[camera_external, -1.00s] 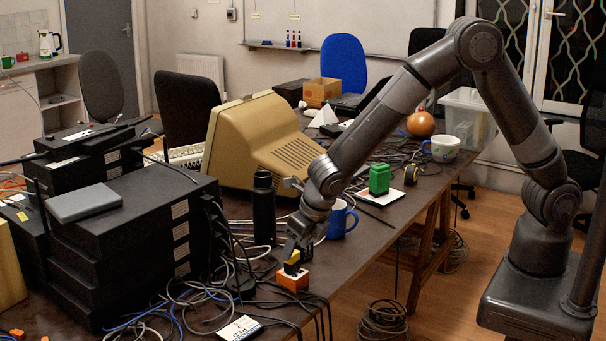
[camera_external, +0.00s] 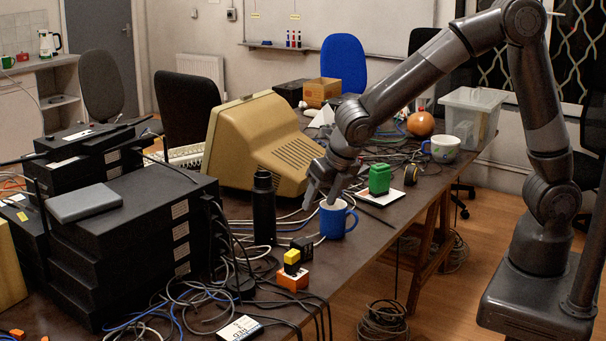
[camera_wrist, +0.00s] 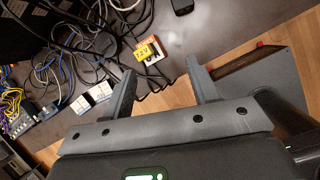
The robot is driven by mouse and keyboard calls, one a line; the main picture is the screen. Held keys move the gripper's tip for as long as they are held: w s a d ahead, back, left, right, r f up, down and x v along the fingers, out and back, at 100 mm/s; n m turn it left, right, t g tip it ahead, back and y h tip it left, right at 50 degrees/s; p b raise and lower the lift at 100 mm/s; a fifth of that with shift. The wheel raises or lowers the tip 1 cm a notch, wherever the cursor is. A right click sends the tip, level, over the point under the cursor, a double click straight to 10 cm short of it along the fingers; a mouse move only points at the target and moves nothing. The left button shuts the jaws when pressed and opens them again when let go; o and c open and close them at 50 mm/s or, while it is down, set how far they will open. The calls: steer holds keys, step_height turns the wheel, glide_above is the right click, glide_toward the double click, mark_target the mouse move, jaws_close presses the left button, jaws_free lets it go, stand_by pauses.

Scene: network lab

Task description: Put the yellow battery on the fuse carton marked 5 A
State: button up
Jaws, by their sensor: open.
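The yellow battery (camera_external: 291,256) rests on top of a small orange-and-white carton (camera_external: 293,279) near the front edge of the table. In the wrist view the battery (camera_wrist: 145,51) lies over the carton (camera_wrist: 152,39), ahead of my fingers. I cannot read a 5 A mark on the carton in either view. My gripper (camera_external: 323,192) is open and empty, above and behind the battery, close over the blue mug. In the wrist view nothing is between its fingers (camera_wrist: 161,69).
The blue mug (camera_external: 337,220) stands below my gripper. A black bottle (camera_external: 263,209) stands to its left. A black block (camera_external: 303,248) is beside the battery. Loose cables surround the carton. A white label-like item (camera_external: 240,327) lies in front. A green block (camera_external: 379,179) stands to the right.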

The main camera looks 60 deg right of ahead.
steer(key=s+d+r+m, duration=0.4)
steer(key=d+r+m, duration=0.1)
steer(key=d+m, duration=0.25)
steer(key=s+d+r+m, duration=0.3)
steer(key=d+r+m, duration=0.35)
steer(key=d, duration=0.25)
steer(key=s+d+r+m, duration=0.1)
steer(key=s+d+m, duration=0.4)
steer(key=s+m, duration=0.3)
steer(key=s+d+r+m+t, duration=0.1)
steer(key=s+d+m, duration=0.4)
steer(key=s+m, duration=0.3)
steer(key=shift+d+r+m, duration=0.15)
steer(key=shift+d+m, duration=0.2)
steer(key=shift+m, duration=0.75)
